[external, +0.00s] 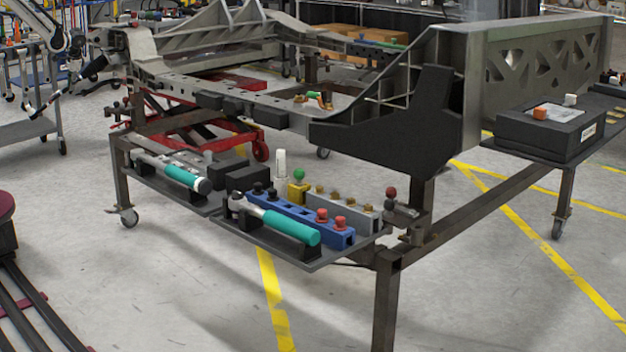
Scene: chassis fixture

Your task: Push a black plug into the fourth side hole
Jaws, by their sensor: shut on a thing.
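The grey metal chassis (175,87) stands on the fixture frame, with a row of small dark holes along its near side rail. Which hole is the fourth, and whether any is filled, is too small to tell. A blue block (300,222) on the front shelf carries black plugs (258,188) at its left and red plugs (322,215) at its right. My gripper (94,68) is small and dark at the upper left, beside the chassis's left end. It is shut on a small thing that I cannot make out. Whether it touches the chassis cannot be told.
Teal-handled tools (290,228) lie on the dark front shelf (300,258), beside a grey block (343,205) with brass-coloured plugs. A red lift (190,125) stands under the chassis. A black box (550,130) rests on the right shelf. A grey cart (25,130) stands at the left.

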